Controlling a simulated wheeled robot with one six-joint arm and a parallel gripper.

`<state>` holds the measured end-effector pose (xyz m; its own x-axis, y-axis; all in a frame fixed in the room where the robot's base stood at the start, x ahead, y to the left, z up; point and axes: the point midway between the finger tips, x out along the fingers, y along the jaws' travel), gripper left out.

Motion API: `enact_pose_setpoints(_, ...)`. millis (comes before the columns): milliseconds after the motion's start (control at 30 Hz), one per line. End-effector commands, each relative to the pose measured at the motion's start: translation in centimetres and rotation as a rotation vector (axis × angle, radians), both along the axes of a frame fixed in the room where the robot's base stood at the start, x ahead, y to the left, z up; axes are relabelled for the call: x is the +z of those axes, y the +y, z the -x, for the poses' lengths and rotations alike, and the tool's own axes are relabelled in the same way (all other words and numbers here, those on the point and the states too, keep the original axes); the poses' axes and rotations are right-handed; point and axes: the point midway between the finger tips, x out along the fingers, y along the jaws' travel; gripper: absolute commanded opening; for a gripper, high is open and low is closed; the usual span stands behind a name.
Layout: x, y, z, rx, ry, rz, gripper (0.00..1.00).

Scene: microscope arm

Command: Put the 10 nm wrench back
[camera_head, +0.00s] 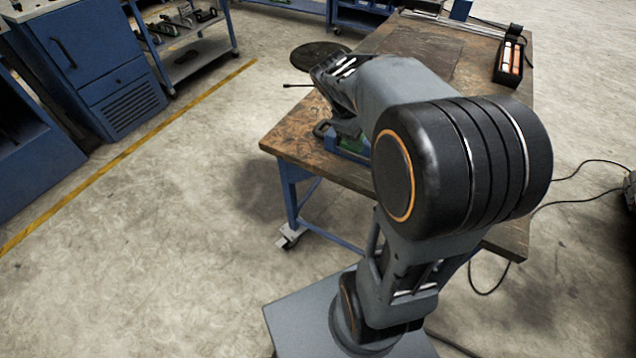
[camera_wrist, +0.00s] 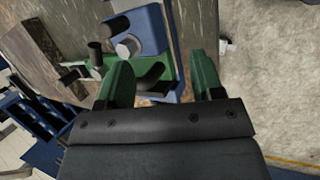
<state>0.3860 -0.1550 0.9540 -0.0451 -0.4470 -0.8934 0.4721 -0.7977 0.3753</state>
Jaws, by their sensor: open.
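My gripper (camera_wrist: 162,66) shows in the wrist view with its two green fingers apart. A dark curved piece (camera_wrist: 152,76) lies between the fingers, nearer the left one; I cannot tell whether it touches them. Beyond the fingers is a blue block (camera_wrist: 152,28) with a round metal post, and a green piece (camera_wrist: 84,80) with a dark cylinder. In the head view my arm covers most of the work spot; a blue-green fixture (camera_head: 350,146) shows at the table's near left corner. I cannot identify the 10 nm wrench for certain.
A black case (camera_head: 511,60) with orange and white items stands at the far right. A thin dark rod (camera_head: 298,86) sticks out left. Blue cabinets (camera_head: 95,65) stand at left; the floor between is free.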

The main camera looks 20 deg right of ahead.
Motion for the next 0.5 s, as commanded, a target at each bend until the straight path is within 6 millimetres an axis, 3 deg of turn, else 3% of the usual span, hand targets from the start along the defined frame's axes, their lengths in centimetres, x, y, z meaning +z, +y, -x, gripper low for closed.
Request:
enact_pose_setpoints(33, -0.2, 3.0, 1.3, -0.042, -0.086, -0.069, 0.61)
enact_pose_setpoints(100, -0.7, 6.6, 2.8, -0.123, -0.188, -0.171, 0.61)
enact_pose_setpoints(200, -1.5, 10.5, 4.9, -0.232, -0.292, -0.303, 0.61)
enact_pose_setpoints(333, -2.3, 13.8, 6.8, -0.343, -0.367, -0.428, 0.61)
enact_pose_setpoints(500, -2.8, 15.5, 7.9, -0.415, -0.403, -0.502, 0.61)
